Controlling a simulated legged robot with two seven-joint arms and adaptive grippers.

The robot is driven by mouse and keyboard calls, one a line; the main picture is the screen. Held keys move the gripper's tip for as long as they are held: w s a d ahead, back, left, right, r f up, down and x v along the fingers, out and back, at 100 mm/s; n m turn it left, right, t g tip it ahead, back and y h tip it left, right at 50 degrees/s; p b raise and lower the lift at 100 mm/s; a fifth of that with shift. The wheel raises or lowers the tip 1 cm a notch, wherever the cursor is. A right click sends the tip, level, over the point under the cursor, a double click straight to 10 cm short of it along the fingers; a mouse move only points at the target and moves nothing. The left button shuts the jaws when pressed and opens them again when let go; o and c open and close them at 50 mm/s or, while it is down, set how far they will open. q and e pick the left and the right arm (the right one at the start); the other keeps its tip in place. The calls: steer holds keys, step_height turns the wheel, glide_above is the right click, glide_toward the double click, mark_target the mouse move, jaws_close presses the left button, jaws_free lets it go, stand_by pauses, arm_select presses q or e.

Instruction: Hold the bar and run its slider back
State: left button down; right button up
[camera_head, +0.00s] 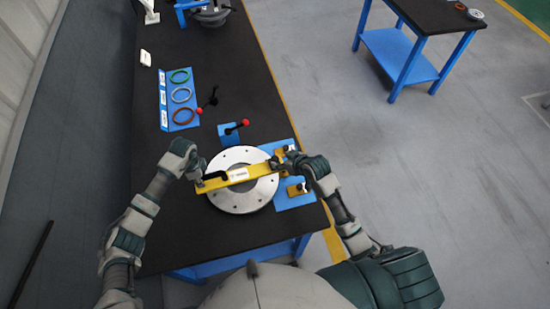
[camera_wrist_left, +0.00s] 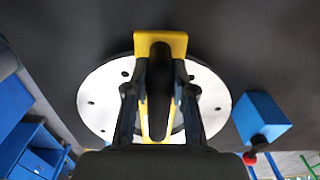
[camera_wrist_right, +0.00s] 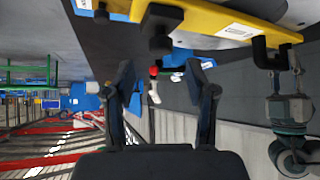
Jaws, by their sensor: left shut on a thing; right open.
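The yellow bar (camera_head: 240,174) lies across the pale flanged ring (camera_head: 226,199) on the table. It also shows in the left wrist view (camera_wrist_left: 175,40) and along the top of the right wrist view (camera_wrist_right: 215,20). My left gripper (camera_head: 199,176) is shut on the black handle (camera_wrist_left: 160,75) at the bar's left end. My right gripper (camera_head: 284,160) is beside the bar's right end, open and empty. In the right wrist view a dark block (camera_wrist_right: 160,22), seemingly the slider, sits on the bar above and between my right fingers (camera_wrist_right: 165,88), apart from them.
A blue fixture plate (camera_head: 295,200) with yellow clamps lies under the bar's right end. A red-knobbed lever (camera_head: 237,127) stands behind the ring. A blue board with rings (camera_head: 163,115) lies further back. The table's left front is clear.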

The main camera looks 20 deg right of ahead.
mark_target(276, 159)
steer(key=x, duration=0.6)
steer(key=shift+w+f, duration=0.1)
jaws_close()
